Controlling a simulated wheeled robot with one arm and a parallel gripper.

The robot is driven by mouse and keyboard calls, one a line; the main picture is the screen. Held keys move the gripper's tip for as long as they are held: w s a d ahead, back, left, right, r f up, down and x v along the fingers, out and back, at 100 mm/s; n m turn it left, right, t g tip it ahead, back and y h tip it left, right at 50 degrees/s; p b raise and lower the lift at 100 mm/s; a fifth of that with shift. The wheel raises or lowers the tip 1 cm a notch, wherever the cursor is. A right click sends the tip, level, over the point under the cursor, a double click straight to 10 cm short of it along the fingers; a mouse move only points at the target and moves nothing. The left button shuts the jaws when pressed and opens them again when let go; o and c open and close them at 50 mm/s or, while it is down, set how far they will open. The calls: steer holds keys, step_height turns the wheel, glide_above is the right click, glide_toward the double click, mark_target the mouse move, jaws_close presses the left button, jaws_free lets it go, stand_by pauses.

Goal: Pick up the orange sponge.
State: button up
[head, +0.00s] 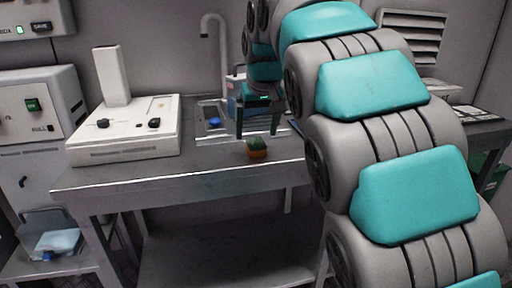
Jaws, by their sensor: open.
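The orange sponge (257,154) lies near the front edge of the metal table (150,177). It is small, with an orange lower part and a green top. My gripper (257,133) is open, with its fingers pointing down. In the picture its fingertips are just above the sponge, one toward each side of it. I cannot tell whether the fingers touch the sponge or how far behind or in front of it they are.
A white device with a tall block (125,140) stands on the left of the table. Behind are a sink basin (208,133) with a blue item (214,122) and a tall tap (222,50). My arm hides much of the right side. The table's front middle is clear.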

mark_target(256, 143)
steer(key=shift+p+x, duration=0.35)
steer(key=shift+x, duration=1.95)
steer(key=shift+d, duration=0.15)
steer(key=c, duration=1.4)
steer(key=shift+r, duration=0.1)
steer(key=shift+r+b, duration=0.3)
steer(key=shift+r, duration=1.3)
steer(key=s, duration=0.5)
steer(key=s+r+b, duration=0.1)
steer(key=s, duration=0.4)
steer(key=s+b, duration=0.1)
steer(key=s, duration=0.5)
steer(key=shift+d+r, duration=0.1)
steer(key=shift+r, duration=0.2)
